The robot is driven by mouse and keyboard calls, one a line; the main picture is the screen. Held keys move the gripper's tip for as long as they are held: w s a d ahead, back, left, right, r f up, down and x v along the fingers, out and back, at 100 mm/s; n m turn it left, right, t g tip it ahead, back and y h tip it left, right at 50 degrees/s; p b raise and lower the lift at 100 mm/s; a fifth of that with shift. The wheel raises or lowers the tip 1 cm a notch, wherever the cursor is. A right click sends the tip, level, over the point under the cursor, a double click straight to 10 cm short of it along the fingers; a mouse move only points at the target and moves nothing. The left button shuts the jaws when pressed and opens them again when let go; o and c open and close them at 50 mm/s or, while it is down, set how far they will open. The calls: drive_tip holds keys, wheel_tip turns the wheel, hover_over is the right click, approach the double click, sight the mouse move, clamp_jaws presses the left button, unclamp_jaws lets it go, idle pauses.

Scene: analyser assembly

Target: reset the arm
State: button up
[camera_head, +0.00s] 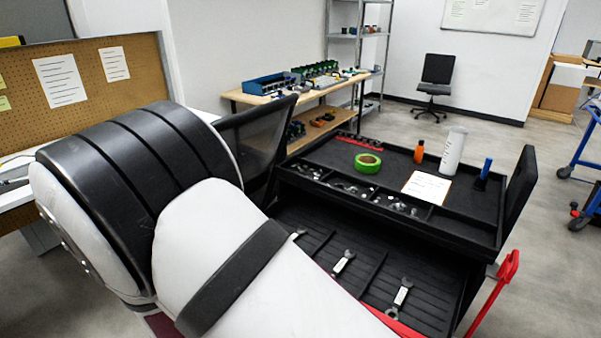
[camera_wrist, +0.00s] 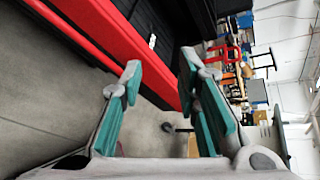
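My gripper (camera_wrist: 158,85) shows in the wrist view with its two teal-padded fingers spread apart. The wrist view looks sideways past the red edge (camera_wrist: 105,35) of a black tool cart, which lies beyond and above the fingers. In the head view my white and black arm fills the lower left, and my gripper is out of that picture. The cart's top tray (camera_head: 410,212) and open drawer (camera_head: 375,290) lie to the right of the arm, and the arm covers part of the drawer.
The top tray holds green tape (camera_head: 367,163), a paper (camera_head: 427,187), an orange bottle (camera_head: 419,152), a white cylinder (camera_head: 453,151) and a blue-handled tool (camera_head: 484,172). Wrenches (camera_head: 343,263) lie in the drawer. A red handle (camera_head: 507,267) sticks out right.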

drive_tip(key=s+d+r+m+g+y+p, duration=0.1)
drive_tip(key=s+d+r+m+g+y, duration=0.2)
drive_tip(key=d+r+m, duration=0.55)
drive_tip(key=s+d+r+m+g+y+p, duration=0.1)
drive_tip(key=s+d+r+m+g+y, duration=0.15)
drive_tip(key=d+r+m+g, duration=0.55)
drive_tip(key=s+d+r+m+t+y, duration=0.1)
drive_tip(key=s+r+m+t+y, duration=0.1)
drive_tip(key=s+r+m, duration=0.4)
drive_tip(key=s+d+r+m+t+y+p, duration=0.1)
drive_tip(key=s+r+m+t, duration=0.4)
drive_tip(key=m, duration=1)
drive_tip(key=shift+s+d+r+y, duration=0.5)
drive_tip(key=shift+s+r+y, duration=0.35)
drive_tip(key=shift+s+y, duration=0.4)
drive_tip(key=shift+w, duration=0.15)
